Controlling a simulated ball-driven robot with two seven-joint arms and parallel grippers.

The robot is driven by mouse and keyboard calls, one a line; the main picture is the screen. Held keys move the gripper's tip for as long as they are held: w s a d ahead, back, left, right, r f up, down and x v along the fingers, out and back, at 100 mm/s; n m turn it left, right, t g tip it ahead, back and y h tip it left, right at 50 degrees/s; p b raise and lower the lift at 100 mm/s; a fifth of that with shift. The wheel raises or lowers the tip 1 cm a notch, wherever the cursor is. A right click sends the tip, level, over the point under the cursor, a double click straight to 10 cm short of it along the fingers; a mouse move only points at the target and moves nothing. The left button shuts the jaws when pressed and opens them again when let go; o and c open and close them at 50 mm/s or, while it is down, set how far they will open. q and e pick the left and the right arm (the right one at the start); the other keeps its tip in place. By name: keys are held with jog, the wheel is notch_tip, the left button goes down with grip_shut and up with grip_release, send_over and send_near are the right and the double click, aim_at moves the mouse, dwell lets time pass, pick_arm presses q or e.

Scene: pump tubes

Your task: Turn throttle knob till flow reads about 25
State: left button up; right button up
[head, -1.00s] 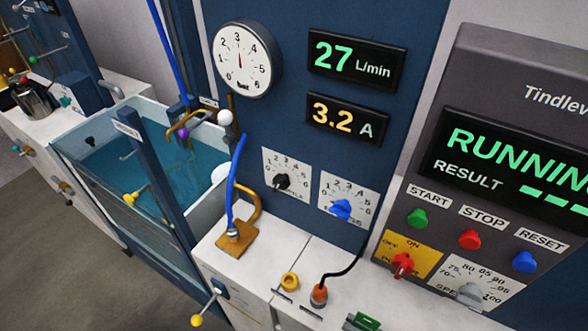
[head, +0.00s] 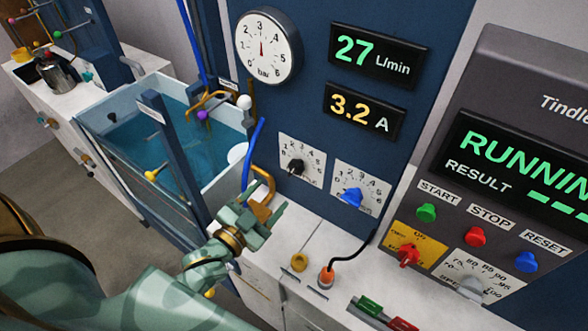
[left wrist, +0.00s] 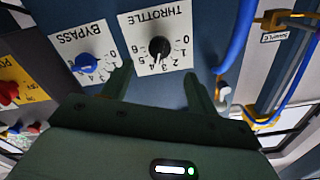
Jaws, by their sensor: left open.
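The black throttle knob (head: 295,167) sits on a white numbered dial plate on the blue panel. In the left wrist view the knob (left wrist: 159,47) appears upside down under the word THROTTLE. The flow display (head: 361,53) reads 27 L/min in green. My left gripper (head: 262,204) is open and empty, below and left of the knob in the head view. In the left wrist view its fingers (left wrist: 157,80) point toward the throttle plate, spread to either side below the knob, and do not appear to touch it. My right gripper is not in view.
The blue bypass knob (head: 352,197) is right of the throttle. A current display (head: 361,112) reads 3.2 A. A blue hose (head: 252,150) and brass pipe are near my left gripper. A gauge (head: 266,46) and water tank (head: 160,150) stand left; the control box (head: 510,130) reads RUNNING.

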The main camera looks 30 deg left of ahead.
aim_at(291, 173)
pick_arm(q)
jog(key=w, duration=0.3)
jog(key=w+d, duration=0.1)
jog(key=w, duration=0.6)
jog(key=shift+w+d+f, duration=0.1)
jog(key=shift+w+d, duration=0.15)
jog(key=c, duration=1)
